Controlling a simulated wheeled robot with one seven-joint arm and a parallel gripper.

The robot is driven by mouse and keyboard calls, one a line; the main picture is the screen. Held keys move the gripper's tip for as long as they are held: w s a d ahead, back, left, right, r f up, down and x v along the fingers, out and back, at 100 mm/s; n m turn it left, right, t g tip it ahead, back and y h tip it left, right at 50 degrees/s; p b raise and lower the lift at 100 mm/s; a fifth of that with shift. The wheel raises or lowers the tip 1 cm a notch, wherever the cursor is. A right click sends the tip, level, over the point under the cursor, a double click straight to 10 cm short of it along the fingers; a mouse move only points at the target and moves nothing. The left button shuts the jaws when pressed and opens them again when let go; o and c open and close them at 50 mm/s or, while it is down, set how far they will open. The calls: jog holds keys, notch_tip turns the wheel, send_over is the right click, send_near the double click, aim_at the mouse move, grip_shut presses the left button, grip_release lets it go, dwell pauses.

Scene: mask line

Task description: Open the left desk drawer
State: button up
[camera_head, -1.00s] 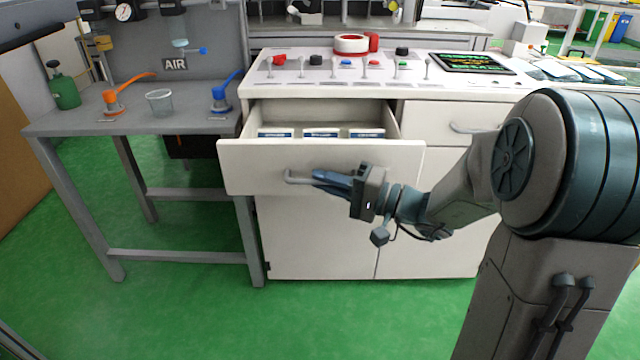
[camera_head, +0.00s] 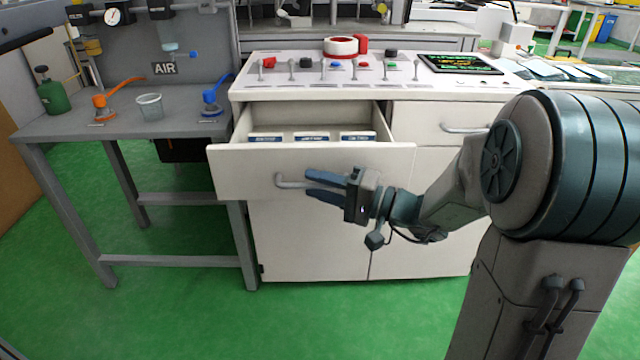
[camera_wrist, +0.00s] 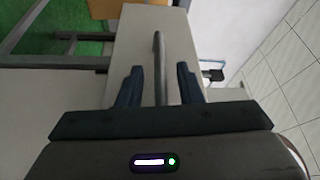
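The left desk drawer (camera_head: 240,172) is pulled out from the white desk, and its inside shows from above. Several white boxes with blue labels (camera_head: 312,137) stand in it. Its grey bar handle (camera_head: 290,183) is on the front face. My gripper (camera_head: 315,187) is at the handle, its two blue fingers apart. In the wrist view the handle (camera_wrist: 160,65) runs between the open fingers (camera_wrist: 160,88), with a gap on each side.
The right drawer (camera_head: 425,122) is shut. A grey side table (camera_head: 75,128) stands at left with a green bottle (camera_head: 52,95), a clear cup (camera_head: 150,106) and orange and blue fittings. The desk top holds switches and a screen (camera_head: 460,64). Green floor in front is clear.

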jog(key=r+p+v, duration=0.1)
jog(key=p+v, duration=0.1)
jog(key=v, duration=1.1)
jog(key=shift+d+f+p, duration=0.2)
jog(key=shift+f+p, duration=0.2)
jog(key=shift+f, duration=0.1)
jog(key=shift+s, duration=0.15)
jog(key=s+a+r+n+g+h+p, duration=0.1)
jog(key=s+a+r+g+h+p, duration=0.3)
jog(key=s+r+p, duration=0.45)
jog(key=s+a+r+n+g+h+p, duration=0.1)
jog(key=s+a+r+g+h+p, duration=0.35)
jog(key=p, duration=0.65)
jog(key=d+r+t+h+p, duration=0.2)
jog(key=d+r+h+p, duration=0.2)
jog(key=r+p, duration=0.4)
jog(key=d+r+t+h+p, duration=0.1)
jog(key=d+r+h+p, duration=0.3)
jog(key=r+p, duration=0.4)
notch_tip(320, 180, up, 3)
jog(key=shift+r+n+t+h+p, duration=0.1)
jog(key=shift+n+t+h+p, duration=0.2)
jog(key=shift+t+h, duration=0.05)
